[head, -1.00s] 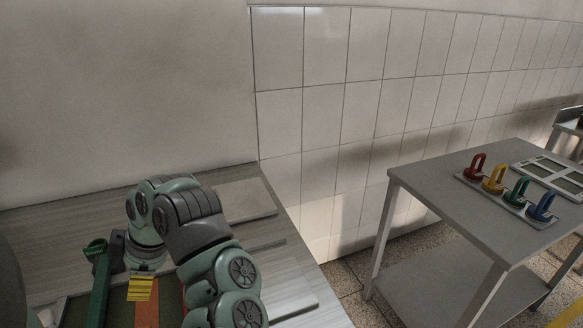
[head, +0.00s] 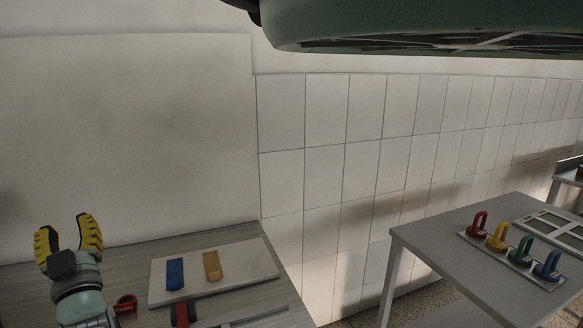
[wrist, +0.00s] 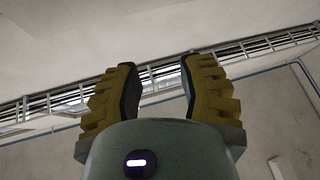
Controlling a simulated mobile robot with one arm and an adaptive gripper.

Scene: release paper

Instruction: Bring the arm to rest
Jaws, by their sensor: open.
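My gripper (head: 70,238) is at the lower left of the head view, pointing up, with its yellow padded fingers spread apart. It is open and nothing is between the fingers. In the wrist view my gripper (wrist: 158,85) also shows open and empty, with a pale wall or ceiling and a long slatted fixture beyond it. A large green part of my own arm crosses the top of the head view. The lower part of the gripper's wrist runs out of the bottom of the head view.
A wooden-topped bench (head: 215,243) holds a pale board (head: 218,288) with a blue block (head: 175,274) and a yellow block (head: 212,266). A red ring-like thing (head: 126,304) lies nearby. At right, a grey table (head: 440,236) carries several coloured padlock-shaped pieces on a plate (head: 512,262).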

